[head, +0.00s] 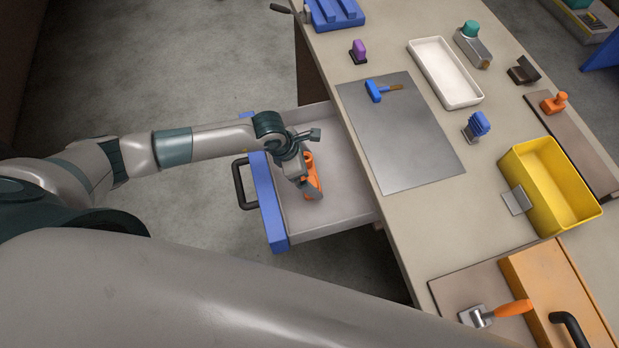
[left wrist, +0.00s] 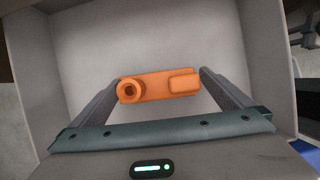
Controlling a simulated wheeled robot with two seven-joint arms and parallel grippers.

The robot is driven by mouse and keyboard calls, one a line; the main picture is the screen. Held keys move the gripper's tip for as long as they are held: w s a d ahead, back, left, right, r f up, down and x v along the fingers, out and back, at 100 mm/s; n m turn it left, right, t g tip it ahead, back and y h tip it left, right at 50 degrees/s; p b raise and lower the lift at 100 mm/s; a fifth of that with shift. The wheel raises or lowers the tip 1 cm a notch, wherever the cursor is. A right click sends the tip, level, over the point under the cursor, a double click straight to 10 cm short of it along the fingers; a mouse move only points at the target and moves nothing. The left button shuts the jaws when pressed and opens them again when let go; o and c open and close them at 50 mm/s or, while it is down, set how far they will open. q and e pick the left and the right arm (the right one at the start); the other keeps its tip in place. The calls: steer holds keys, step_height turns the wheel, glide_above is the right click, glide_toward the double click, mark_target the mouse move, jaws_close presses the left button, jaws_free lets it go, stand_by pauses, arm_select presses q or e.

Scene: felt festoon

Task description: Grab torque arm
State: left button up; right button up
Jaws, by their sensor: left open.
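The torque arm looks to be the orange part (head: 309,183) lying in the open drawer (head: 340,212). In the left wrist view the orange part (left wrist: 157,86) is a flat bar with a round hollow boss at its left end and a raised block at its right end. My left gripper (head: 311,190) is down inside the drawer at the part. In the left wrist view my left gripper (left wrist: 160,88) is open, with one finger beside each end of the part. Whether the fingers touch it I cannot tell. My right gripper is not in view.
The drawer's blue front (head: 267,205) with a black handle (head: 240,184) is pulled out left of the bench. The bench holds a grey metal sheet (head: 410,140), a white tray (head: 428,62), a yellow bin (head: 515,165) and an orange-handled tool (head: 510,309). Drawer walls surround the gripper.

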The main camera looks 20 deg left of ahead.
mark_target(310, 163)
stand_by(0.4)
arm_select(q)
steer(key=c, duration=0.9)
steer(key=shift+r, duration=0.1)
steer(key=shift+r+p, duration=0.4)
steer(key=shift+r, duration=0.05)
step_height(310, 163, up, 4)
steer(key=shift+f+p, duration=0.25)
steer(key=shift+p, duration=0.95)
steer(key=s+d+r+p, duration=0.5)
steer(key=d+r, duration=0.1)
steer(key=d, duration=0.4)
steer(key=shift+d+r, duration=0.25)
steer(key=shift+d, duration=0.05)
